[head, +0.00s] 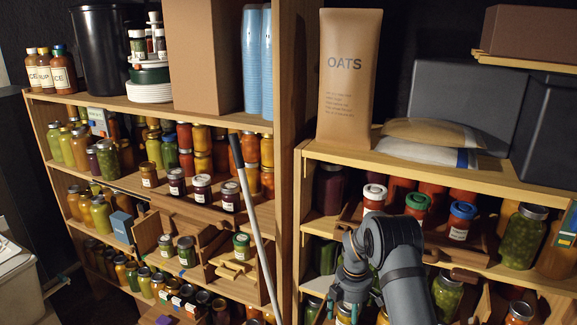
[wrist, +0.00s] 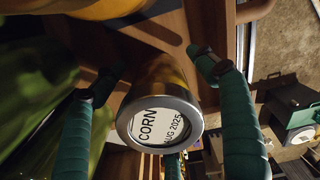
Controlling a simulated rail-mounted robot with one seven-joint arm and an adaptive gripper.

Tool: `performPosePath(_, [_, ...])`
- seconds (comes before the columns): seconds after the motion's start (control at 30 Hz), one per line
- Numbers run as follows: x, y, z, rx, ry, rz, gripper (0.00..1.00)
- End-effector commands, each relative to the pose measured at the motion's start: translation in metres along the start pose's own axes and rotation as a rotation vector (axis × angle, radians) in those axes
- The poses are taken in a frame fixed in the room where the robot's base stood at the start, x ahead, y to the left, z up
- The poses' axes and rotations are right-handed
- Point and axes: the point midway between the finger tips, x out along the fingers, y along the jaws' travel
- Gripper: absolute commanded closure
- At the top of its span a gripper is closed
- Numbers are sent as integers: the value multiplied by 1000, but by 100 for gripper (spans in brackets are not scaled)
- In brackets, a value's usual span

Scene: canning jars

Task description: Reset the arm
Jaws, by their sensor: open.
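My arm shows in the head view at the lower right, in front of the right shelf unit (head: 470,255). A jar (wrist: 160,120) with a silver-rimmed lid, labelled CORN AUG 2025, stands between the fingers. I see a gap between the jar and each finger.
Jars with white (head: 374,193), green (head: 417,202) and blue (head: 462,211) lids stand on the shelf just above my arm. A green jar (head: 447,292) is close to its right. A pale pole (head: 252,215) leans across the left shelves. An oats bag (head: 348,90) stands on top.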

Motion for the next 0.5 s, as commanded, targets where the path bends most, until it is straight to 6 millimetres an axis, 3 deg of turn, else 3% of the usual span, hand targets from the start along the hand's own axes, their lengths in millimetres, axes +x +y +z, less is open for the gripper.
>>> performPosePath(0.5, [-2,1,0,-706,-1,4,28])
